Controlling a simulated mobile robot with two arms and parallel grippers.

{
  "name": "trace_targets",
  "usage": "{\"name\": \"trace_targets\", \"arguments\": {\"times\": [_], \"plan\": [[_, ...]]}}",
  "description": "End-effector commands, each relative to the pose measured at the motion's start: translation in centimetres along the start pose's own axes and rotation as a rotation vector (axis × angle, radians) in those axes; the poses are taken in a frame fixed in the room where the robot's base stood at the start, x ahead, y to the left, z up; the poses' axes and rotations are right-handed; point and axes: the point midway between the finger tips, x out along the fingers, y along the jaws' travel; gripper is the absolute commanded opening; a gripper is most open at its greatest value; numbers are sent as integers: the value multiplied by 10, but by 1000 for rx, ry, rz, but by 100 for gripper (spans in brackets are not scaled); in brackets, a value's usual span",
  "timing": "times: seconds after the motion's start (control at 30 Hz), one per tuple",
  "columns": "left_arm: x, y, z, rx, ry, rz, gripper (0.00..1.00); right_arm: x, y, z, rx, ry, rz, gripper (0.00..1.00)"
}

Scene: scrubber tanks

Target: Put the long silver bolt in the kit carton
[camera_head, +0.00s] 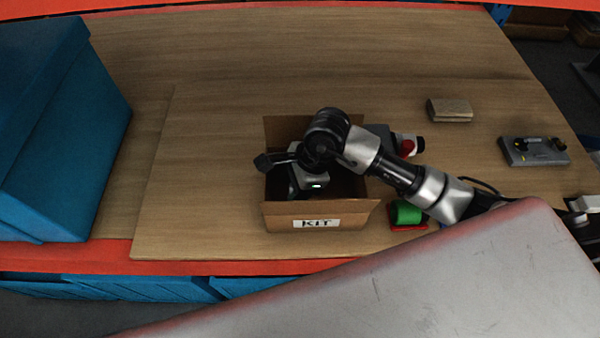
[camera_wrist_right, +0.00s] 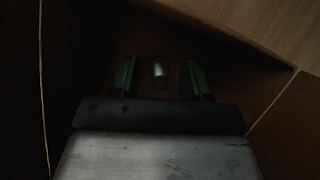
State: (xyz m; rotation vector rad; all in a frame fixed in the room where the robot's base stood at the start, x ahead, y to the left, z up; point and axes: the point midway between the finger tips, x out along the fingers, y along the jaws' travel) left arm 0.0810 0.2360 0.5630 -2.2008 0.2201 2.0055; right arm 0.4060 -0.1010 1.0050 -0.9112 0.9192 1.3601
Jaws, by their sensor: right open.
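The kit carton (camera_head: 282,216) is an open brown cardboard box labelled KIT, standing on the wooden table near its front edge. My right gripper reaches down into it from above; its fingers are hidden in the head view. In the right wrist view my right gripper (camera_wrist_right: 159,82) is open, with its two green-sided fingers apart. A small silver bolt-like piece (camera_wrist_right: 158,71) shows between and beyond the fingers, apart from both, inside the dark carton (camera_wrist_right: 275,88). It looks like the silver bolt, but its length cannot be told. My left gripper is not in view.
A green and red part (camera_head: 407,214) lies right of the carton. A red and white part (camera_head: 408,145) sits behind my right arm. A tan block (camera_head: 449,110) and a grey fixture (camera_head: 533,151) are farther right. A blue bin (camera_head: 60,130) stands at left.

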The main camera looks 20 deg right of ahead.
Motion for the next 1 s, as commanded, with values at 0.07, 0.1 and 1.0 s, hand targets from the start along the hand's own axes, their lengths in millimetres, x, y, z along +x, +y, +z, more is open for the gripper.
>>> {"name": "trace_targets", "arguments": {"times": [0.07, 0.1, 1.0], "plan": [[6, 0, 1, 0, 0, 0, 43, -9, -1, -1, -2, -1, -6, 48], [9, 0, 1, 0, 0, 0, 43, -16, -1, -2, -3, 1, -7, 48], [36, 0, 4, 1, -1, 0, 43, -115, 0, 0, 0, -1, 0, 48]]}}
